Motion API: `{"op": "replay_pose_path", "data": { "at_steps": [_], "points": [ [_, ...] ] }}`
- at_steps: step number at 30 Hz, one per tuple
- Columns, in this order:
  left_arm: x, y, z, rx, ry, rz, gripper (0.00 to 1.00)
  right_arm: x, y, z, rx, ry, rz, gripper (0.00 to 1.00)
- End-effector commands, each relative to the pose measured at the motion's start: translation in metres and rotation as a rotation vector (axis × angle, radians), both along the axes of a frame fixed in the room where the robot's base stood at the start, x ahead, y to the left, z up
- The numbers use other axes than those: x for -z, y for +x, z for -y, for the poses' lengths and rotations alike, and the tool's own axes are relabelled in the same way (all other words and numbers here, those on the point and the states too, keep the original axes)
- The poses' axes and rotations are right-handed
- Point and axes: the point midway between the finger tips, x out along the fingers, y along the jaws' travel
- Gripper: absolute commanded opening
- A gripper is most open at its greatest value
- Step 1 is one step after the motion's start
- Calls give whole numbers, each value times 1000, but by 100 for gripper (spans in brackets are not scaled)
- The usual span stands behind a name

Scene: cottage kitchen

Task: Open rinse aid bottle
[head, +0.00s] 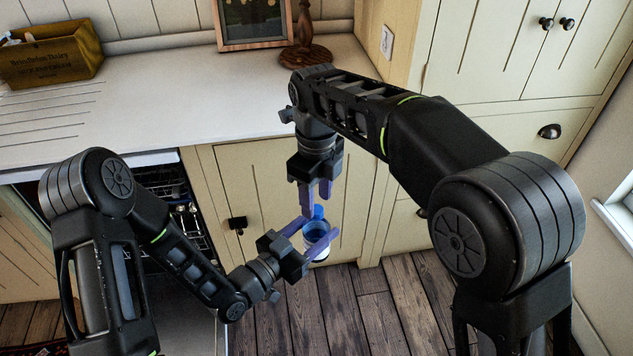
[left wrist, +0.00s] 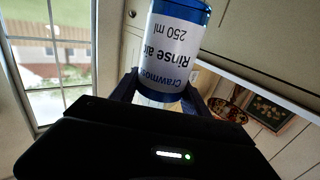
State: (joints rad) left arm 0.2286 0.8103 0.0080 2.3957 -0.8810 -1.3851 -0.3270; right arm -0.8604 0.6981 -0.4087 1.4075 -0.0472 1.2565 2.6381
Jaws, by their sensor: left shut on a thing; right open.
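The rinse aid bottle (head: 317,243) is blue with a white label and is held in the air in front of the cabinet doors. In the left wrist view the bottle (left wrist: 174,50) fills the top middle, its label reading "Rinse aid 250 ml" upside down. My left gripper (head: 318,238) is shut on the bottle's body, a finger on each side. My right gripper (head: 316,204) points down from above, its fingers open around or just above the blue cap (head: 318,212). I cannot tell whether the fingers touch the cap.
An open dishwasher with a dark rack (head: 185,212) is at the left under the white counter (head: 150,110). A wooden box (head: 50,56) and a picture frame (head: 254,22) stand on the counter. Cabinet doors (head: 255,180) are close behind the bottle. Wooden floor lies below.

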Motion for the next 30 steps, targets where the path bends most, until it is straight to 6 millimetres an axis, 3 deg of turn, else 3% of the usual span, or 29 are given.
{"op": "replay_pose_path", "data": {
  "at_steps": [6, 15, 30],
  "points": [
    [-1, 0, 0, 0, -1, 1, 0, 21, 0, 0, 0, 0, 0, 43],
    [-1, 0, 0, 0, -1, 1, 0, 23, 0, 0, 0, 1, 1, 43],
    [-1, 0, 0, 0, -1, 1, 0, 22, 0, 0, 0, 1, 1, 2]
  ]
}}
